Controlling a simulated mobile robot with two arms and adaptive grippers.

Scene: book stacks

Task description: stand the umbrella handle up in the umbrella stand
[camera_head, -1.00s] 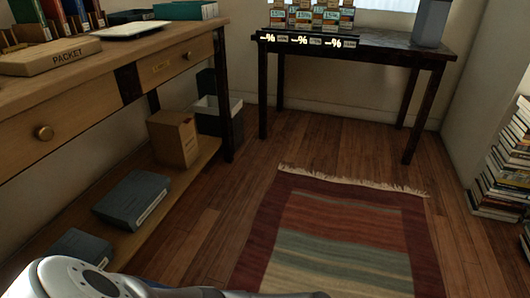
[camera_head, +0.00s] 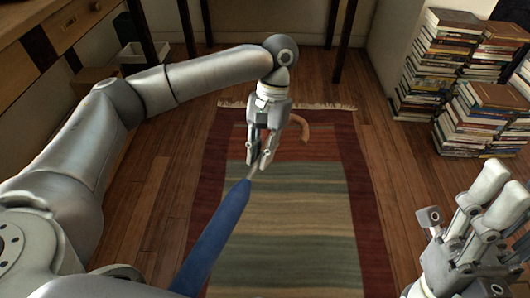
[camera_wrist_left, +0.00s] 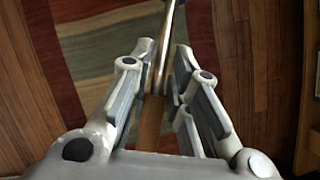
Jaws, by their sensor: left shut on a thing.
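A blue furled umbrella (camera_head: 215,240) hangs tilted over the rug. Its curved brown handle (camera_head: 302,126) shows beyond my left gripper (camera_head: 262,162). My left gripper is shut on it around the thin shaft, between handle and blue cloth. In the left wrist view the metal shaft (camera_wrist_left: 168,38) runs between the fingers, and part of the brown handle (camera_wrist_left: 149,125) lies between them nearer the palm. The umbrella's lower end is hidden behind my arm. My right gripper (camera_head: 490,205) is at the lower right, apart from the umbrella; its opening is unclear. I cannot make out an umbrella stand.
A striped rug (camera_head: 295,220) lies on the wooden floor. Several book stacks (camera_head: 430,75) stand at the right. A wooden desk (camera_head: 28,50) is at the left, with a white-and-dark bin (camera_head: 130,55) near it. Dark table legs (camera_head: 347,25) stand at the back.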

